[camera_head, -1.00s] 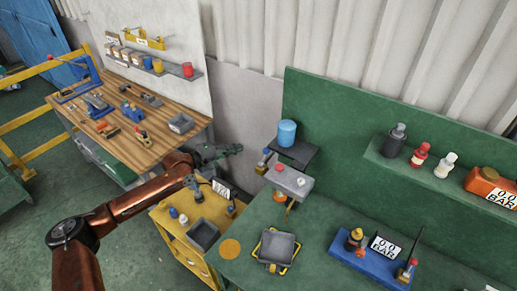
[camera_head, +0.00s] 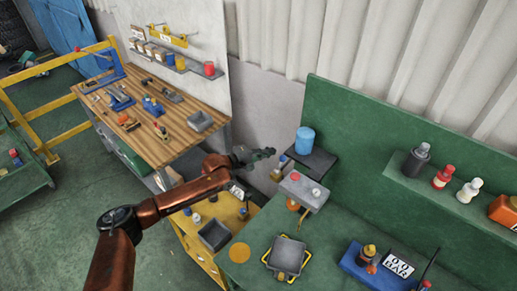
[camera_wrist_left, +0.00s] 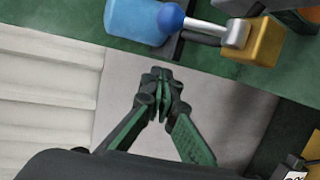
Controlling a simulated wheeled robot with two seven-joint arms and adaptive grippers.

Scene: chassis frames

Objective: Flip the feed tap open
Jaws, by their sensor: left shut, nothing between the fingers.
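The feed tap (camera_head: 277,173) is a small brass-coloured block with a blue-tipped lever, beside the dark shelf that carries a blue tank (camera_head: 304,139). In the left wrist view the brass tap body (camera_wrist_left: 256,41) is at the upper right. Its silver lever (camera_wrist_left: 212,30) points left and ends in a blue tip (camera_wrist_left: 170,17). My left gripper (camera_head: 270,153) is shut and empty, close to the tap in the head view. In the wrist view the fingertips (camera_wrist_left: 163,84) meet below the blue tip, with a visible gap. My right gripper is not in view.
A yellow cart (camera_head: 190,238) is under my left arm. The green bench (camera_head: 325,240) holds a grey tray (camera_head: 287,254) and a blue stand. A wooden workbench (camera_head: 150,140) is at left.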

